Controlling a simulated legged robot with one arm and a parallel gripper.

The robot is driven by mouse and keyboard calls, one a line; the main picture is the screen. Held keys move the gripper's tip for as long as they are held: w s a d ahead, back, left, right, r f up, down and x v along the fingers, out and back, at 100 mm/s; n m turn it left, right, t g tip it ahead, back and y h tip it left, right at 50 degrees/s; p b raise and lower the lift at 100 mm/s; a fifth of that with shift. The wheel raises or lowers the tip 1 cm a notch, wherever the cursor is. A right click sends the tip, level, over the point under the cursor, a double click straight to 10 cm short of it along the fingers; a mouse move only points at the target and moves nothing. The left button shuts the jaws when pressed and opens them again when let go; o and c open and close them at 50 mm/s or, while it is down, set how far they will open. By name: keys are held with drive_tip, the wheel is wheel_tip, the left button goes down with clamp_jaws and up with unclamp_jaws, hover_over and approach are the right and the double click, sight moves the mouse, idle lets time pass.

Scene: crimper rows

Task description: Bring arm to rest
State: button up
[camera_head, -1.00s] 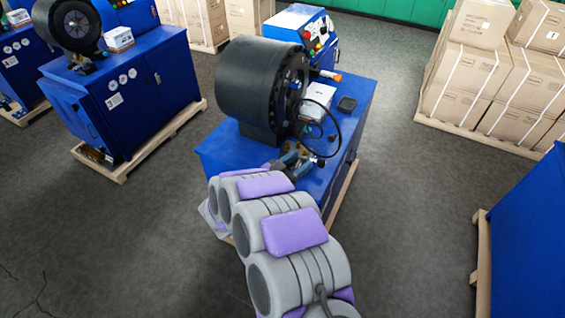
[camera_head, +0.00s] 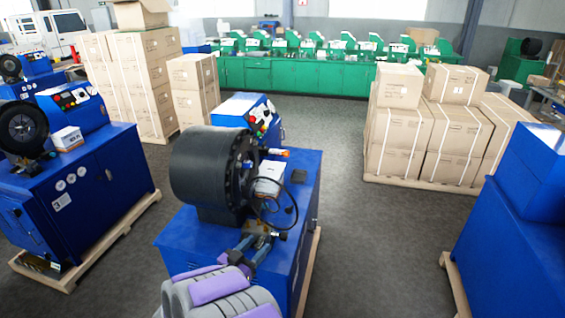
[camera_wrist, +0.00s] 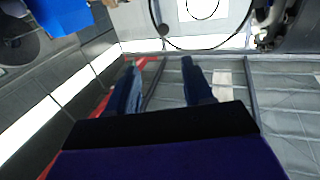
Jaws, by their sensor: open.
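My arm, grey with purple pads, reaches up from the bottom of the head view. My gripper (camera_head: 256,243) is at its far end, over the front part of the blue crimper machine (camera_head: 225,248). In the wrist view my gripper (camera_wrist: 160,80) has its two dark blue fingers apart, with nothing between them. The machine's black round crimping head (camera_head: 212,175) stands just beyond my gripper. I cannot tell how far the fingertips are above the machine's top.
On the machine lie a white box (camera_head: 270,178), a small black item (camera_head: 299,176) and a black cable. Another blue crimper (camera_head: 100,185) stands left, a blue machine (camera_head: 510,235) right. Cartons on a pallet (camera_head: 395,178) stand back right. Grey floor is open between.

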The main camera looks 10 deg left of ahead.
drive_tip(key=w+a+r+n+g+y+b, duration=0.1)
drive_tip(key=w+a+n+g+y+b, duration=0.15)
drive_tip(key=w+a+y, duration=0.4)
drive_tip(key=s+d+r+n+g+y+b, duration=0.2)
drive_tip(key=s+d+r+y, duration=0.15)
drive_tip(key=s, duration=0.25)
drive_tip(key=s+d+r+n+g+y+b, duration=0.2)
drive_tip(key=s+g+y, duration=0.1)
drive_tip(key=s+y, duration=0.2)
drive_tip(key=s+d+f+g+h+b, duration=0.2)
drive_tip(key=s+d+g, duration=0.3)
drive_tip(key=s+d, duration=0.9)
drive_tip(key=s+d+f+g+h+b, duration=0.2)
drive_tip(key=s+d+f+g+h, duration=0.2)
drive_tip(key=s+d, duration=1)
drive_tip(key=shift+s+d+f+m+g+h, duration=0.35)
drive_tip(key=shift+s+f+m+g, duration=0.15)
drive_tip(key=shift+s, duration=3.45)
